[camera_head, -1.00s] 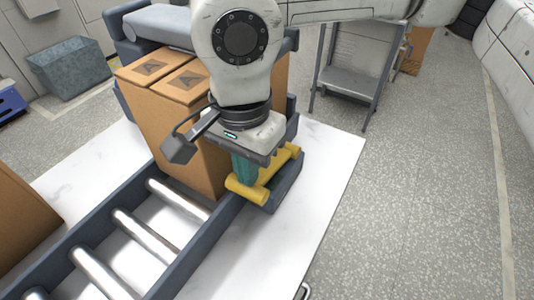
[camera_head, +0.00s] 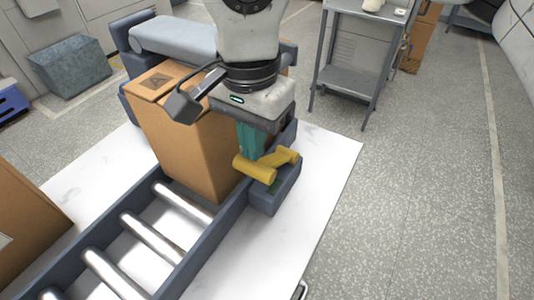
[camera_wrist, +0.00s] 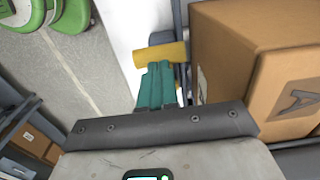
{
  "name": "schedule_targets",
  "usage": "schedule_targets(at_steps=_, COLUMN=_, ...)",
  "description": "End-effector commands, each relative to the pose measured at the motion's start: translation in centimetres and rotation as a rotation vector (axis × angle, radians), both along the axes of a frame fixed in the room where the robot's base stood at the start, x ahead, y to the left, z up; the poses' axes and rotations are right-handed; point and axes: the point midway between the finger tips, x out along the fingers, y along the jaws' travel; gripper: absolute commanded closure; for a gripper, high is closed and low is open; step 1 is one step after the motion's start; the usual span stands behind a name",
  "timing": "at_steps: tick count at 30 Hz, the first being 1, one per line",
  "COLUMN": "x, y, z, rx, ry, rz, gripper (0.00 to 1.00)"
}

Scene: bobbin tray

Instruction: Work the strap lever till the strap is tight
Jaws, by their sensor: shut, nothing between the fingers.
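The yellow strap lever (camera_head: 256,169), with a thick cross handle, sits on a dark housing (camera_head: 277,195) on the conveyor's right side. My gripper (camera_head: 250,156) is shut and empty, its teal fingers pointing down just behind the handle. In the wrist view the fingertips (camera_wrist: 160,66) are close together and overlap the lower edge of the yellow handle (camera_wrist: 161,54); I cannot tell whether they touch it. A tall cardboard box (camera_head: 190,140) stands on the conveyor, left of my gripper; it also shows in the wrist view (camera_wrist: 240,50). I cannot make out the strap.
The roller conveyor (camera_head: 150,240) runs toward the lower left on a white table (camera_head: 300,215). Another box (camera_head: 20,225) stands at the left. A grey bin (camera_head: 70,65) and a metal shelf stand (camera_head: 350,75) are farther back. The table right of the housing is clear.

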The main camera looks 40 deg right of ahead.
Motion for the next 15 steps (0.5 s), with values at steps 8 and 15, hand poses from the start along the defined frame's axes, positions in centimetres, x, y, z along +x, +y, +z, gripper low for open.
schedule_targets(at_steps=8, x=0.0, y=0.0, z=-0.1, rx=0.0, ry=0.0, rz=0.001, gripper=1.0)
schedule_targets(at_steps=15, x=-0.1, y=0.3, z=-1.4, rx=0.0, ry=0.0, rz=0.002, gripper=1.0)
